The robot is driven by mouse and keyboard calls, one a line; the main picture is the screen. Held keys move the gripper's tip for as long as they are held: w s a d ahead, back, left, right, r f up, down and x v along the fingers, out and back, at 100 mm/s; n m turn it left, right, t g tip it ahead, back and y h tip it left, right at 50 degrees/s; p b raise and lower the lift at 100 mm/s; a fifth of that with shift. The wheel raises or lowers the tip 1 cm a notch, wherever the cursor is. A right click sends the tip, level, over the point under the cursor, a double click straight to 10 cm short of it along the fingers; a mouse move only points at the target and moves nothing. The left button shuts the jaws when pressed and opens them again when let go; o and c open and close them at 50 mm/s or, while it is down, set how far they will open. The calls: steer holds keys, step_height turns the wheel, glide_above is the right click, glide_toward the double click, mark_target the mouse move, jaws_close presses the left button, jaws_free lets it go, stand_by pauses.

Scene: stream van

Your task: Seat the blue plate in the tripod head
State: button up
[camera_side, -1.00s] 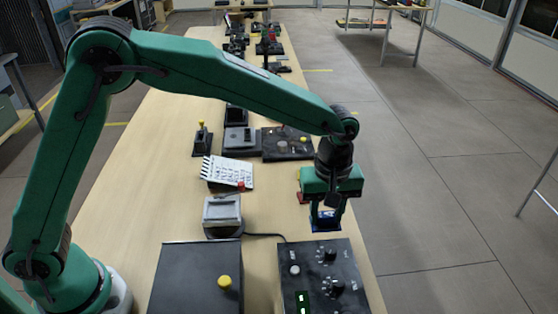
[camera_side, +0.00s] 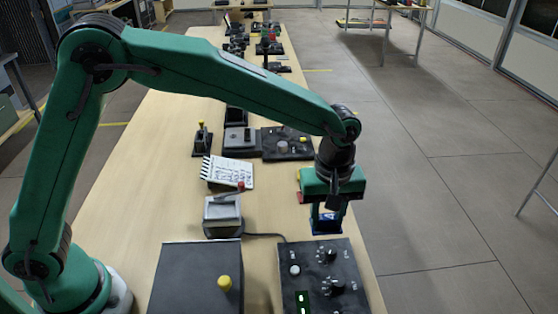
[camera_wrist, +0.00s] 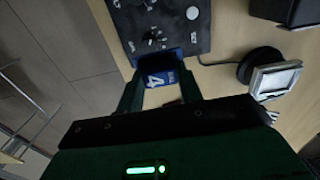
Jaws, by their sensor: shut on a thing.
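The blue plate (camera_side: 326,227) hangs below my gripper (camera_side: 328,216), above the table's right edge. In the wrist view the plate (camera_wrist: 166,77), marked with a white 4, sits between the fingertips of my gripper (camera_wrist: 161,84), which is shut on it. The likely tripod head (camera_side: 222,208) is a grey, square-topped piece on a dark base with a red-tipped lever, left of my gripper and apart from it. It also shows at the right of the wrist view (camera_wrist: 275,80). The plate's underside is hidden.
A black panel with knobs (camera_side: 322,262) lies just in front of the plate. A black box (camera_side: 180,272) with a yellow knob (camera_side: 224,282) is at front left. A white notepad (camera_side: 228,172) and several devices stand behind. Bare wood lies left of the head.

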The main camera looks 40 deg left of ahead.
stand_by(0.4)
steer(key=shift+s+a+r, duration=0.25)
steer(key=shift+a+r, duration=0.1)
steer(key=shift+a, duration=0.05)
steer(key=s+a+r, duration=0.3)
steer(key=s+a, duration=0.3)
steer(key=s, duration=0.1)
steer(key=s+a+r, duration=0.2)
steer(key=s+a, duration=0.5)
steer(key=shift+s+a+r, duration=0.15)
steer(key=shift+s+r, duration=0.2)
steer(key=shift+r, duration=0.05)
glide_toward(223, 218)
steer(key=w+a+f, duration=0.1)
steer(key=a+f, duration=0.1)
steer(key=shift+w+a+f, duration=0.3)
steer(key=shift+w, duration=0.1)
steer(key=shift+f, duration=0.1)
